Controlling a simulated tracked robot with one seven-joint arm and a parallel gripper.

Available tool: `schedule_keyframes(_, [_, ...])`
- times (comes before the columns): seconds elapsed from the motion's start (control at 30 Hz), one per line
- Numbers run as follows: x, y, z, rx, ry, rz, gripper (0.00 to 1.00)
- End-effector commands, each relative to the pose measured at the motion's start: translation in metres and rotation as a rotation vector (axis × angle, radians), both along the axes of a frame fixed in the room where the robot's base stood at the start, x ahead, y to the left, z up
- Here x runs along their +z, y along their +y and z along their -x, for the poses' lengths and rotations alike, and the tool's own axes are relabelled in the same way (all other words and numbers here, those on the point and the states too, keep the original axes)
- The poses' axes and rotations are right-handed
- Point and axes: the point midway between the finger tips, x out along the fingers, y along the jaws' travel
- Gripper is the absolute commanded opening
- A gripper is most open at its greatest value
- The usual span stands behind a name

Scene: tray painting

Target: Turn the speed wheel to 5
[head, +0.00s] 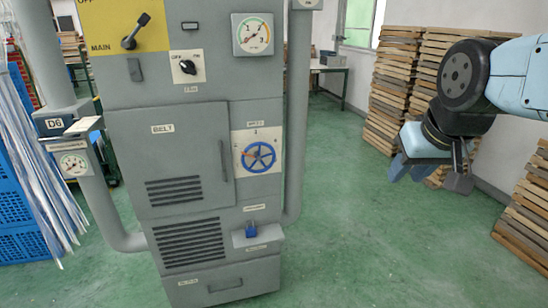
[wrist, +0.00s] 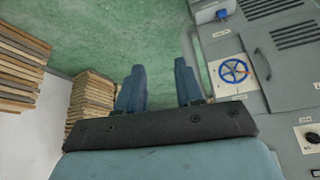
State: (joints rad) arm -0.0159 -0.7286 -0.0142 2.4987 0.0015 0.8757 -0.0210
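The speed wheel (head: 258,157) is a blue spoked handwheel on a white plate on the front of the grey machine cabinet. An orange mark shows at its left side; the plate's numbers are too small to read surely. In the wrist view the wheel (wrist: 234,71) is right of my fingers, apart from them. My gripper (head: 427,174) hangs in the air well to the right of the cabinet. In the wrist view its two blue fingers (wrist: 159,82) are spread with nothing between them.
A vertical pipe (head: 297,110) runs right of the wheel. Wooden stacks (head: 397,90) stand behind my arm. Green floor is clear between.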

Motion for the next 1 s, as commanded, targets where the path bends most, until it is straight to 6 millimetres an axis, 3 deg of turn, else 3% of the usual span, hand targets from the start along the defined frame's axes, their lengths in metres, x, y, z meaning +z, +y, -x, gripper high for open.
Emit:
schedule_keyframes(0.37, [-0.048, 0.008, -0.092, 0.219, -0.024, 0.025, 0.36])
schedule_keyframes(0.7, [-0.117, 0.018, -0.170, 0.413, -0.061, 0.149, 0.36])
schedule_keyframes(1.0, [-0.184, 0.025, -0.221, 0.582, -0.091, 0.341, 0.36])
